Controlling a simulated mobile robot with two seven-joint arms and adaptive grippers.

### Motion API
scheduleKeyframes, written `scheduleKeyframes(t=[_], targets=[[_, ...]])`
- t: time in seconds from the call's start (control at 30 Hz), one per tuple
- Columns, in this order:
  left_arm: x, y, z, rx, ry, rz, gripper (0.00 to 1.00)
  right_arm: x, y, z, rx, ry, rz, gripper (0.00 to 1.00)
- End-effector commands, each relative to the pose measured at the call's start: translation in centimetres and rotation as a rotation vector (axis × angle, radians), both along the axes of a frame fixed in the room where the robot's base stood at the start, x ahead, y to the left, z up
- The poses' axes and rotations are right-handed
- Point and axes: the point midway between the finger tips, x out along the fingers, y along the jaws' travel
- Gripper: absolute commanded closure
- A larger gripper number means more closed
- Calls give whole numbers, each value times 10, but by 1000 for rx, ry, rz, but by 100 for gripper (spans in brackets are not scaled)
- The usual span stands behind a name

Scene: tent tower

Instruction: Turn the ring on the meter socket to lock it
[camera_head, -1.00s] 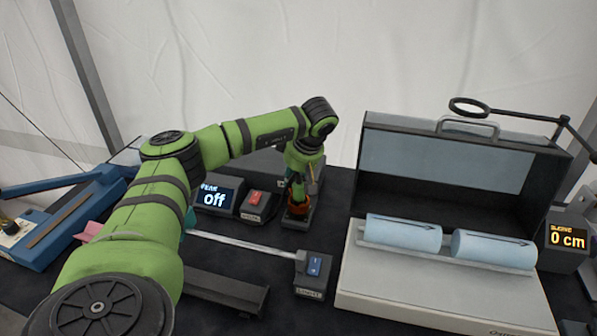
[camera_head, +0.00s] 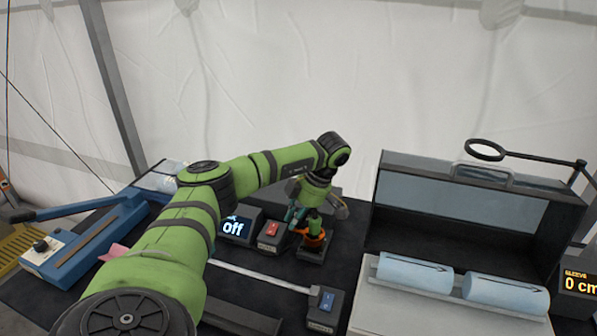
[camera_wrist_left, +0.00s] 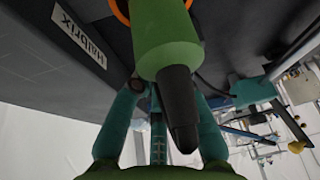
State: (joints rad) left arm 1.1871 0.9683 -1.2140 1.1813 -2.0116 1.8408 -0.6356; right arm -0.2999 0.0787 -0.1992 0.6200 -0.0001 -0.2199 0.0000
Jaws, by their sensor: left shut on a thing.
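The meter socket is a small dark block (camera_head: 312,254) on the table with an orange ring (camera_head: 315,240) on its top. A green plug (camera_head: 315,224) stands in it. In the left wrist view the plug (camera_wrist_left: 165,45) shows large, with a black tapered end pointing towards my wrist. The orange ring (camera_wrist_left: 119,10) shows at the top edge there. My left gripper (camera_head: 296,214) is at the plug, just above the ring. Its teal fingers lie on both sides of the plug and appear shut on it; their tips are partly hidden. My right gripper is not in view.
A meter reading "off" (camera_head: 233,228) and a box with a red switch (camera_head: 271,235) stand close to the left. A box with a blue switch (camera_head: 326,304) is in front. An open case (camera_head: 395,310) with two blue cylinders is to the right.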

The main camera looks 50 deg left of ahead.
Motion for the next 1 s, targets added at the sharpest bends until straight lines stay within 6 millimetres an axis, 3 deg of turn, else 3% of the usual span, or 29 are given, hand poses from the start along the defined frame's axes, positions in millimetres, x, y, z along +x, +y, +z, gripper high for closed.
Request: scheduleKeyframes(t=[0.3,0.83,0.87,0.9,1.0], targets=[[-7,1,3,7,2,118,100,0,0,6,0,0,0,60],[-9,0,1,5,5,136,100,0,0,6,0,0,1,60],[-9,0,1,4,6,137,71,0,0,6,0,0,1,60],[-9,0,1,5,6,137,62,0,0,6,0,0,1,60],[-9,-1,1,4,5,134,62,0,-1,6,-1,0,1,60]])
